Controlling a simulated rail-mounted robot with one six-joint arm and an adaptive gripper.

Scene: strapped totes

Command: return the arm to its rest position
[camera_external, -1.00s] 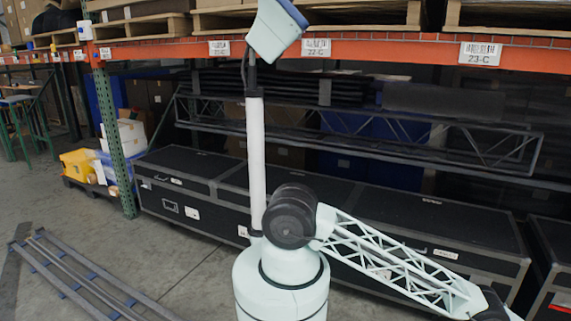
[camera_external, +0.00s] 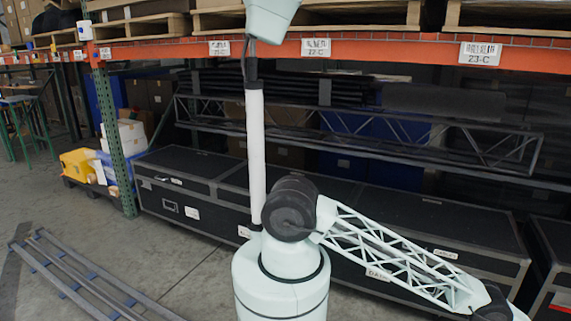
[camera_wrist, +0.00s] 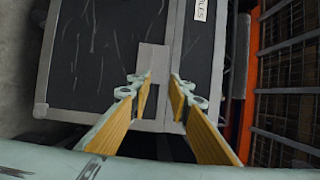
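My gripper (camera_wrist: 160,78) shows in the wrist view with its two yellow-padded fingers apart and nothing between them. Beyond the fingertips is the black lid of a case (camera_wrist: 105,50) with grey metal edging; the distance to it is hard to judge. In the external view my lattice arm link (camera_external: 395,258) slopes down to the right from the dark shoulder joint. The far end of the arm and the gripper are out of that picture.
Long black cases (camera_external: 400,215) stand behind my arm under an orange rack beam (camera_external: 390,48). Another case (camera_external: 553,255) is at the right edge. Metal rails (camera_external: 75,275) lie on the floor at left. A yellow bin (camera_external: 78,165) stands by the green post (camera_external: 115,150).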

